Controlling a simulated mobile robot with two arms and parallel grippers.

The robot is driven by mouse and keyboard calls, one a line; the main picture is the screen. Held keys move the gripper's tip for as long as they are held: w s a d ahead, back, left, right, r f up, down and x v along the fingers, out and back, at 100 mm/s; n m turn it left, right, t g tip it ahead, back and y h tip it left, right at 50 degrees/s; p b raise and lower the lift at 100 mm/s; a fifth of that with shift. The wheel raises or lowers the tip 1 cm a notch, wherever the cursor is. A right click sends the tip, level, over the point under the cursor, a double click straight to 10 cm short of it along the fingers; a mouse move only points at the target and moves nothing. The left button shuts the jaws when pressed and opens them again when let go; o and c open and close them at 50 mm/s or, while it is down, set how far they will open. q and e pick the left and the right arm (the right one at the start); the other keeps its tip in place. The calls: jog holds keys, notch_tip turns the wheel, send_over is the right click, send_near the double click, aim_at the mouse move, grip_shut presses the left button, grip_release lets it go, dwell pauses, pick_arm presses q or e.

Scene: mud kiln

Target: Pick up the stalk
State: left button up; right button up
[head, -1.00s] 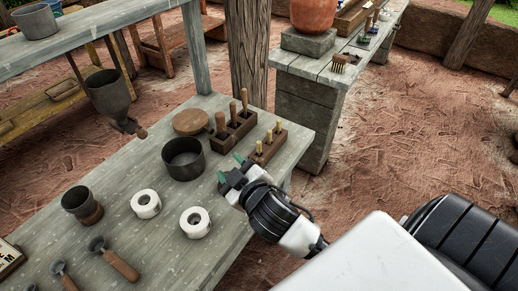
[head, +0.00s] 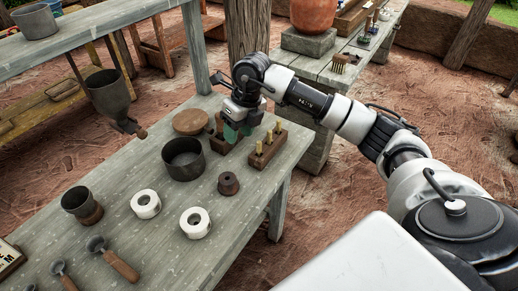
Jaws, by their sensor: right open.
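Several short pale-yellow stalks (head: 269,137) stand upright in a small brown wooden block (head: 272,152) at the table's far right corner. I cannot tell which one the task means. My right gripper (head: 238,132) is open and points down, just left of this block. It is over a second dark wooden rack (head: 219,144) of wooden-handled tools and hides most of it. I cannot tell whether its green-padded fingers touch or surround anything there. My left gripper is not in view.
A dark round pot (head: 184,167) stands left of the gripper, with a round wooden lid (head: 190,122) behind it. A small brown piece (head: 228,183), two white rings (head: 196,222) and a dark cup (head: 80,204) stand nearer. The table's right edge is close to the block.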

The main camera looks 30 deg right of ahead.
aim_at(259, 142)
jog(key=d+f+h, duration=0.1)
jog(key=d, duration=0.1)
jog(key=d+f+h, duration=0.1)
jog(key=d+m, duration=0.1)
jog(key=d, duration=0.1)
jog(key=shift+d+f+g+h, duration=0.3)
jog(key=shift+d+f+h, duration=0.05)
jog(key=shift+f+h, duration=0.05)
jog(key=shift+f+p, duration=0.9)
jog(key=shift+f, duration=2.2)
jog(key=shift+s, duration=0.1)
jog(key=shift+c, duration=0.4)
jog(key=c, duration=0.7)
